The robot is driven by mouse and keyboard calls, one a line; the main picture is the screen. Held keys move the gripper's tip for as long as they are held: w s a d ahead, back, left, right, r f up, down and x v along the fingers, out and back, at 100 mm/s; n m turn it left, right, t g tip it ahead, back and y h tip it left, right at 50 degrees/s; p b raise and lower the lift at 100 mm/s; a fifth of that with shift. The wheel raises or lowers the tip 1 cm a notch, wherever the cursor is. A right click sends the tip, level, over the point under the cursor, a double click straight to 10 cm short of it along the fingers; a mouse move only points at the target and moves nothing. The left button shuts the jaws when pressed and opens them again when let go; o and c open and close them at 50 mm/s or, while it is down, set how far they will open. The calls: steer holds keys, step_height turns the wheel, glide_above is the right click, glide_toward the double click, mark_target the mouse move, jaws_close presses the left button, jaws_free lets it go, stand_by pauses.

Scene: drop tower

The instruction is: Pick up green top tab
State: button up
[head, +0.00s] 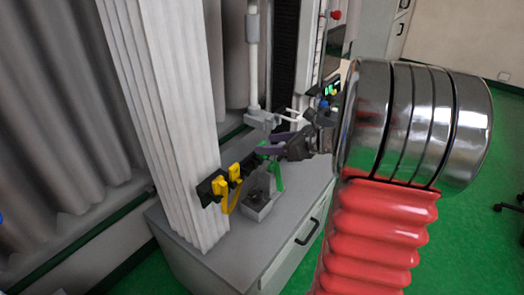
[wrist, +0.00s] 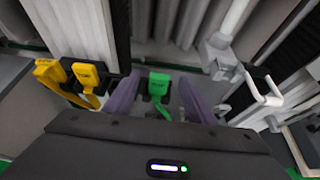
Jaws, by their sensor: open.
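The green top tab (wrist: 159,84) shows in the wrist view between the two purple fingers of my gripper (wrist: 158,98). Its lower part hangs down and is partly hidden by my gripper's body. In the head view the green tab (head: 278,176) hangs beside the fingertips, at the right end of a dark holder on the white column. My gripper (head: 268,145) is open there, with its fingers around the tab's upper part. In the wrist view a finger lies on each side of the tab; I cannot tell whether either touches it.
Two yellow tabs (head: 220,187) (head: 235,173) hang left of the green one. A grey open box (head: 262,205) stands on the grey cabinet (head: 215,262) below. A white pronged fixture (wrist: 264,92) is close to the right of my gripper. The white column (head: 165,110) stands at left.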

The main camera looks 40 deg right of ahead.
mark_target(263, 144)
steer(key=x, duration=0.4)
steer(key=shift+c, duration=0.3)
steer(key=c, duration=1.1)
